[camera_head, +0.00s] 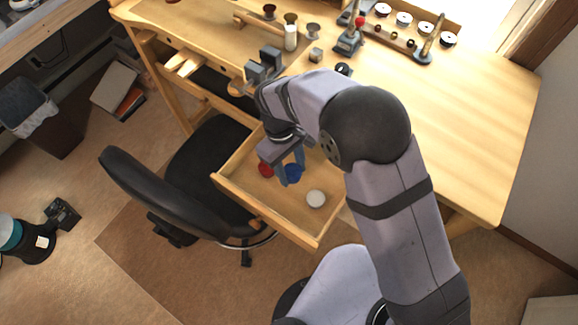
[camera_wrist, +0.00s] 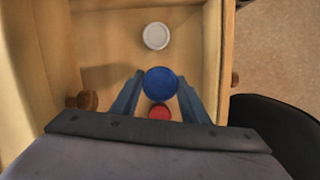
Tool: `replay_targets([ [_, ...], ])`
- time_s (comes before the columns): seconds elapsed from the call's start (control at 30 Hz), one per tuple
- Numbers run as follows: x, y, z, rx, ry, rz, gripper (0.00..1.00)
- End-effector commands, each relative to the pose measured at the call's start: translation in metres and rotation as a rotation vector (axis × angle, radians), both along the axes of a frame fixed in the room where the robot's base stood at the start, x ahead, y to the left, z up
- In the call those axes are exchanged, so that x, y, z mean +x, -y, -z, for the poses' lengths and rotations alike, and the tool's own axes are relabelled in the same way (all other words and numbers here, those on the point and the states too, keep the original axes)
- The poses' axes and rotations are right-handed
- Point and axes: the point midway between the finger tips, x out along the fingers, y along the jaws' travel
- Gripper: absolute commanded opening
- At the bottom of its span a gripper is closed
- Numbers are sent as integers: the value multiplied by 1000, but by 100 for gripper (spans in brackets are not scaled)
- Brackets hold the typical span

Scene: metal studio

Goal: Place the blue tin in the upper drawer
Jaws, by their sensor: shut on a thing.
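The blue tin (camera_wrist: 160,84) is small and round, and it sits between the two fingers of my gripper (camera_wrist: 158,98) in the wrist view. My gripper is shut on it. In the head view the blue tin (camera_head: 293,172) shows between the fingers of my gripper (camera_head: 291,172), over the open drawer (camera_head: 240,196). The drawer is wooden and pulled out from under the bench; its front wall and floor also show in the wrist view (camera_wrist: 205,50). I cannot tell whether the tin touches the drawer floor.
A white tin (camera_head: 316,198) and a red tin (camera_head: 265,170) are in the drawer, the red one close to my gripper. A black chair (camera_head: 205,165) stands beside the drawer. The wooden bench top (camera_head: 470,110) carries tools, spools and a small vise (camera_head: 264,66).

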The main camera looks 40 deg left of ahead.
Motion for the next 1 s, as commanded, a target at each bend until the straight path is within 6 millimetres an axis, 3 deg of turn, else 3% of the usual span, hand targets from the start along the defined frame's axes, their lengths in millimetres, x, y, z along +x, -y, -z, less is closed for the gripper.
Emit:
replay_targets([
  [0.37, 0, 0, 11, -1, 0, 0, 15],
  [1.0, 0, 0, 64, 0, 0, 0, 15],
])
